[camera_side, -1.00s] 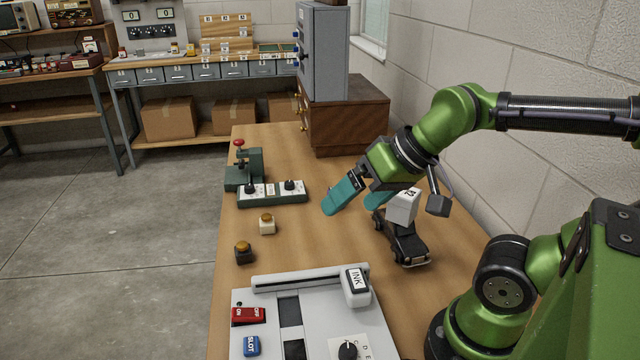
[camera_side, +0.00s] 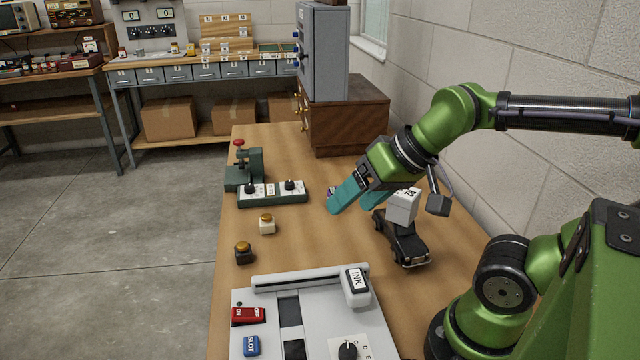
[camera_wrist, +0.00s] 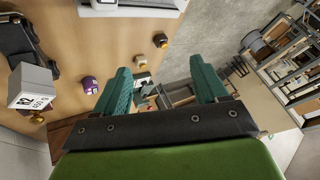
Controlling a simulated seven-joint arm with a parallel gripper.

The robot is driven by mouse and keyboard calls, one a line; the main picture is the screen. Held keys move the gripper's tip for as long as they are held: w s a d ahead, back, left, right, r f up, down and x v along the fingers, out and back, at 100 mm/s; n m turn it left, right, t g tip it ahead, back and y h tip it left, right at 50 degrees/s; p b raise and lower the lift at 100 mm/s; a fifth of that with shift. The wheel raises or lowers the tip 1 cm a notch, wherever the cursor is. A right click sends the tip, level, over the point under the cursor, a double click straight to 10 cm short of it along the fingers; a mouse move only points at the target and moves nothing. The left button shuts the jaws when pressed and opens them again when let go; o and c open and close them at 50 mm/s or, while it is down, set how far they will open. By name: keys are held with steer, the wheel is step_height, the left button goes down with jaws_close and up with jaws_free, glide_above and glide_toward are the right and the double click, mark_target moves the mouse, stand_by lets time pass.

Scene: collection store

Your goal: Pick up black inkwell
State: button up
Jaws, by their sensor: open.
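The black inkwell (camera_side: 243,254), a small dark block with a gold-brown cap, stands upright on the wooden table near its left edge. It also shows in the wrist view (camera_wrist: 160,40), beyond the fingertips. My gripper (camera_side: 352,206) has teal fingers and hangs over the table to the right of and beyond the inkwell, well apart from it. In the wrist view the gripper (camera_wrist: 160,67) is open, with nothing held between its fingers.
A white inkwell (camera_side: 267,225) stands close to the black one. A purple inkwell (camera_wrist: 90,85) is near my gripper. A toy car (camera_side: 408,246) and a white labelled block (camera_side: 403,206) are at right. A green switch box (camera_side: 272,198) lies behind; a grey panel (camera_side: 275,272) is in front.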

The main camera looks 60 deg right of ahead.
steer(key=m+g+h, duration=0.2)
steer(key=m+g, duration=0.1)
steer(key=g, duration=0.4)
glide_above(242, 244)
steer(key=d, duration=0.1)
steer(key=shift+f, duration=3.8)
steer(key=f, duration=1.1)
steer(key=shift+w, duration=0.2)
steer(key=shift+s+a+f, duration=0.1)
steer(key=shift+a+f, duration=0.1)
steer(key=shift+f, duration=0.65)
steer(key=shift+s+a+f, duration=0.1)
steer(key=shift+a+f, duration=0.05)
steer(key=shift+f, duration=0.75)
steer(key=shift+s+a+f, duration=0.1)
steer(key=shift+a+f, duration=0.1)
steer(key=shift+f, duration=0.65)
steer(key=c, duration=1.2)
steer(key=shift+w, duration=0.1)
